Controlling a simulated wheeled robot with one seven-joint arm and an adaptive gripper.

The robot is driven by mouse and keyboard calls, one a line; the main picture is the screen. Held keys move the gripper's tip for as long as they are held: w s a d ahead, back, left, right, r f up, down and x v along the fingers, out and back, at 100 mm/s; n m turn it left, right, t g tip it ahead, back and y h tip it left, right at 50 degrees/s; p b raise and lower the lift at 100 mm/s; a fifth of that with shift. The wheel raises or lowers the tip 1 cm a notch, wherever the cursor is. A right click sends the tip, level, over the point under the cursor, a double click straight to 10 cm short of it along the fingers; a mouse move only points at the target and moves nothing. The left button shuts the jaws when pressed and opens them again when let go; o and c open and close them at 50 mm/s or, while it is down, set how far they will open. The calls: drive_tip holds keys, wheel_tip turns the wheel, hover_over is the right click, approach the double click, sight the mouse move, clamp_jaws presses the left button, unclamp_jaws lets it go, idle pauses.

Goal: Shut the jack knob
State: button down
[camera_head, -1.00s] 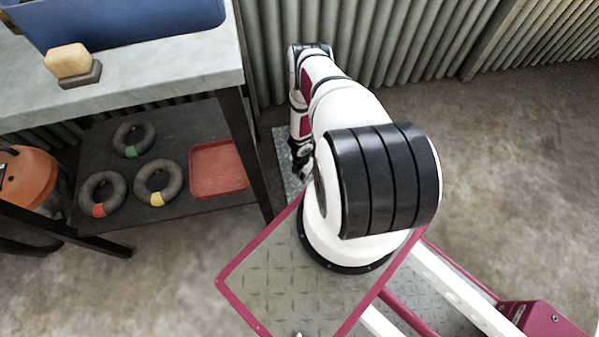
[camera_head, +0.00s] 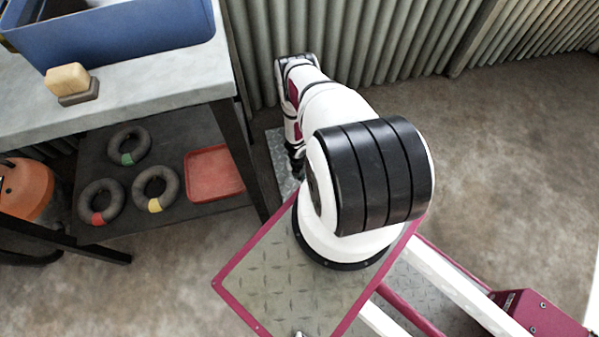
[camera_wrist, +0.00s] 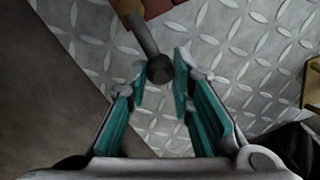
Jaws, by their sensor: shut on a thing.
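In the wrist view, the jack knob (camera_wrist: 160,70) is a dark round end on a grey-brown shaft that comes down from the top edge. It lies between the teal-padded fingertips of my gripper (camera_wrist: 159,76), which is shut on it. A red and yellow part shows at the shaft's far end, cut off by the top edge. In the head view, my gripper (camera_head: 297,163) is small and dark, low beside the bench, over a metal plate (camera_head: 277,150). The jack and knob are hidden there.
A bench (camera_head: 150,86) stands at the left, with a blue bin (camera_head: 120,35) and a sanding block (camera_head: 70,80) on top. Its lower shelf holds several dark rings (camera_head: 155,188) and a red tray (camera_head: 214,173). A corrugated wall (camera_head: 380,45) closes the back. Floor at right is clear.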

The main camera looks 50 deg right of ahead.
drive_tip(key=c, duration=1.4)
unclamp_jaws()
drive_tip(key=shift+s, duration=0.2)
drive_tip(key=shift+w, duration=0.1)
drive_tip(key=shift+d+r, duration=0.1)
drive_tip(key=shift+r, duration=0.2)
drive_tip(key=r, duration=1.1)
drive_tip(key=shift+w+a+r, duration=0.1)
drive_tip(key=shift+a+r, duration=0.05)
drive_tip(key=shift+a, duration=0.1)
